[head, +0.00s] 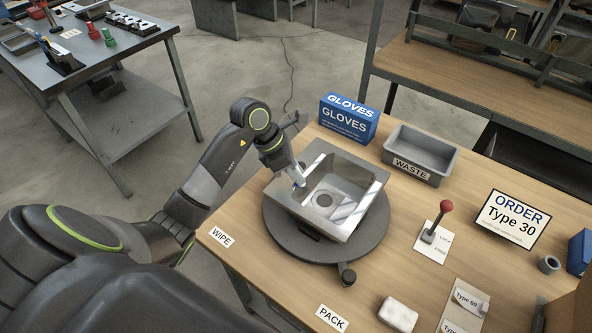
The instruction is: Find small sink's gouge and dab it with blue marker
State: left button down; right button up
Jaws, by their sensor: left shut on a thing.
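The small steel sink (373,187) sits tilted in the view on a dark round turntable (276,217), its open basin facing up. A dark round drain shows in the basin floor, with bright reflections beside it. I cannot make out a gouge at this size. My left gripper (295,171) reaches over the sink's left rim from the left. I cannot tell whether the tip touches the metal. My right gripper is not in view.
A blue gloves box (349,117) and a grey waste bin (420,154) stand behind the sink. A red-knobbed lever (436,222) and an order sign (508,217) reading Type 30 are on the right. A white block (398,314) lies at the front.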

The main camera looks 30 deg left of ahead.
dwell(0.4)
pick_arm(q)
jog(key=shift+a+r+p, duration=0.1)
jog(key=shift+r+p, duration=0.5)
jog(key=shift+r, duration=0.5)
jog(key=shift+r+p, duration=1.1)
jog(key=shift+r, duration=1.3)
